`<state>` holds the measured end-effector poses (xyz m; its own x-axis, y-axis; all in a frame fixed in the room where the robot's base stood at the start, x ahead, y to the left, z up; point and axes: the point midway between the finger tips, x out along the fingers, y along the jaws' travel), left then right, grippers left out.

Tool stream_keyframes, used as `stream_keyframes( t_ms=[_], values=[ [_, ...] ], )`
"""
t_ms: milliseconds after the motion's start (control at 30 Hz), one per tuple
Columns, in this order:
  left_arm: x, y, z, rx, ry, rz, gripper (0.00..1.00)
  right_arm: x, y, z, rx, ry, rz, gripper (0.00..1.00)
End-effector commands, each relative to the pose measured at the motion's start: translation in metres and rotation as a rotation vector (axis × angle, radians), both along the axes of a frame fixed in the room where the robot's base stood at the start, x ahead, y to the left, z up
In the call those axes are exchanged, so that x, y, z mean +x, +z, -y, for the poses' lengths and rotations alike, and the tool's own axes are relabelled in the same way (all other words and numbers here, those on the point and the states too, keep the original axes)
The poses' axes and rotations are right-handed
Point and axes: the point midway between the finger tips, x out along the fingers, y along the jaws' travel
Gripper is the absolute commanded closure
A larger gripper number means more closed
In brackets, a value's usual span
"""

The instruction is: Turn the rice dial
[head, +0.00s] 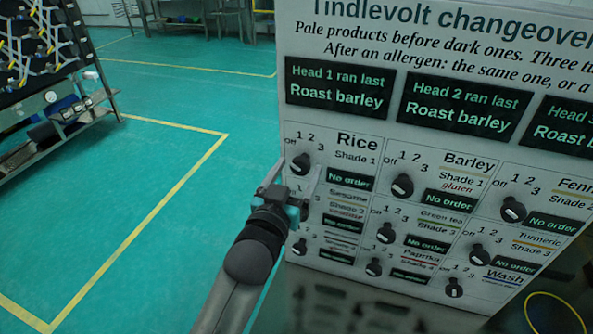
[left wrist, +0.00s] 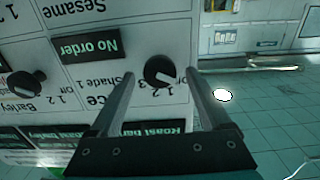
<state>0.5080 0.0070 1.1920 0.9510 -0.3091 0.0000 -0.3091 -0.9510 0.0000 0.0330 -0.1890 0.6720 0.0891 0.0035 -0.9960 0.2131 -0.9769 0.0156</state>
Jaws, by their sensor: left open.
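The rice dial (head: 301,164) is a round black knob under the "Rice" label at the panel's upper left, with "Off 1 2 3" printed around it. Its setting is too small to tell. My left gripper (head: 293,179) is open in front of it, with one finger on each side of the knob in the picture. In the left wrist view the dial (left wrist: 160,71) appears between the two fingertips (left wrist: 159,76). Nothing is clearly gripped, and I cannot tell whether the fingers touch the knob. My right gripper is not in view.
The white panel (head: 375,150) carries several similar dials, including the barley dial (head: 402,186) to the right. The "No order" display (head: 348,180) sits beside the rice dial. Green floor (head: 190,100) with yellow lines lies open to the left, and a rack (head: 45,95) stands far left.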

Motion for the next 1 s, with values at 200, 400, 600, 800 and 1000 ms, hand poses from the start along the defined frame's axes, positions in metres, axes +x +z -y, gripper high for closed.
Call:
stream_keyframes(
  t_ms=[200,400,600,800,1000],
  values=[
    [0.0003,0.0000,0.0002,0.000,0.000,0.000,0.19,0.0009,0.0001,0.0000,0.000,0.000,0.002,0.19],
    [0.0003,0.0000,0.0001,0.000,0.000,0.000,0.39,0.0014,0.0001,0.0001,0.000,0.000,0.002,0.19],
    [0.0002,-0.0001,0.0002,0.000,0.000,0.000,0.61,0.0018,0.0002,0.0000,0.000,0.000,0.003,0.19],
    [0.0001,-0.0001,0.0001,0.000,0.000,0.000,0.84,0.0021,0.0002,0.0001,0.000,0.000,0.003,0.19],
    [0.0001,-0.0002,0.0001,0.000,0.000,0.000,1.00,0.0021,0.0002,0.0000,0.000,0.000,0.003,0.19]
  ],
)
